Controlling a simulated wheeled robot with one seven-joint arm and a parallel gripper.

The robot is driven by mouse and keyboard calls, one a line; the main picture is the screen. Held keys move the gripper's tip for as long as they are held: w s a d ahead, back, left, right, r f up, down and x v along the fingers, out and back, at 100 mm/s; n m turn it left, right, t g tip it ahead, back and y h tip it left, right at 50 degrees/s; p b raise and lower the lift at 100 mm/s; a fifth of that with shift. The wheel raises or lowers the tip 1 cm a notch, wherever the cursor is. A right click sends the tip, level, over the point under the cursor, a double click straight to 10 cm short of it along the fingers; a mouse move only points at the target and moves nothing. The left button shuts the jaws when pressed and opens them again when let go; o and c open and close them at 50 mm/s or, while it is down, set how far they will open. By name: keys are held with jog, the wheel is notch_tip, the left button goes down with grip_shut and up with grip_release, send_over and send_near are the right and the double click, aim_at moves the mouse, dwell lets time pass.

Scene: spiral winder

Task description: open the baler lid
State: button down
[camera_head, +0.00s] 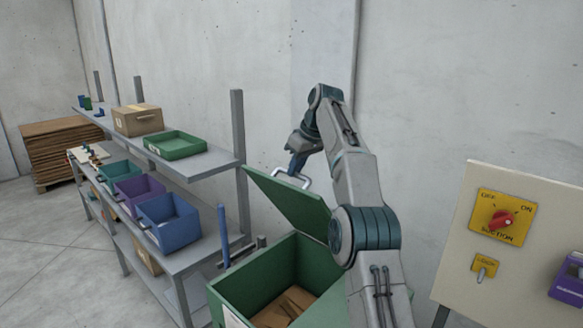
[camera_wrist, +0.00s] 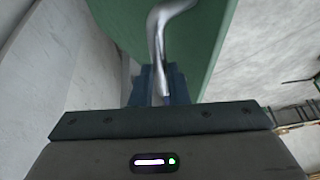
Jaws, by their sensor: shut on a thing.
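The green baler lid (camera_head: 290,203) is tilted up from the green baler box (camera_head: 252,283), so the box is open at the top. Brown cardboard (camera_head: 284,307) lies inside the box. A light metal handle (camera_head: 294,180) sits at the lid's raised edge. My gripper (camera_head: 295,166) is at this handle, above the lid. In the wrist view my gripper (camera_wrist: 158,90) is shut on the bright handle bar (camera_wrist: 157,40), with the green lid (camera_wrist: 200,45) just beyond. My arm hides the right part of the box.
A grey shelf (camera_head: 205,160) at the left holds blue (camera_head: 170,222), purple (camera_head: 138,192) and green bins, and a cardboard box (camera_head: 138,119). A panel with a red suction knob (camera_head: 501,220) stands at the right. A concrete wall is close behind the lid.

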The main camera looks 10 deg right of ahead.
jog(key=c, duration=1.7)
grip_release()
jog(key=shift+w+d+f, duration=0.15)
jog(key=shift+d+f, duration=0.35)
jog(key=shift+f, duration=0.15)
jog(key=o, duration=0.3)
jog(key=shift+w+d+f, duration=0.1)
jog(key=shift+w+d, duration=0.15)
jog(key=shift+d, duration=0.05)
jog(key=shift+a+r, duration=0.25)
jog(key=shift+a, duration=0.1)
jog(key=shift+r, duration=0.1)
